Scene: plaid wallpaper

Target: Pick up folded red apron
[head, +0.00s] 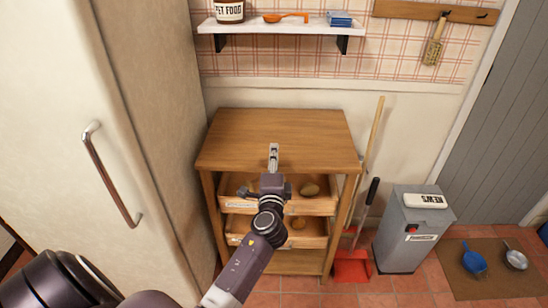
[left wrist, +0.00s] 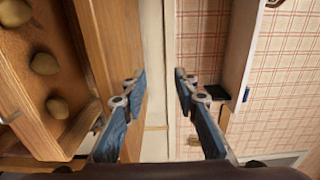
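No folded red apron shows in either view. My left gripper (head: 273,152) is held out in front of the wooden cabinet (head: 280,128), with its fingertips over the front part of the cabinet top in the head view. In the left wrist view its two fingers (left wrist: 160,80) stand apart with nothing between them. The cabinet top is bare. My right gripper is not in view.
Cabinet drawers (head: 310,208) hold potato-like things. Above is a wall shelf (head: 283,27) with a pet food tin (head: 230,10), an orange scoop (head: 285,17) and a blue stack (head: 340,19). A fridge (head: 150,100) stands left; a red dustpan (head: 351,268) and grey bin (head: 408,235) stand right.

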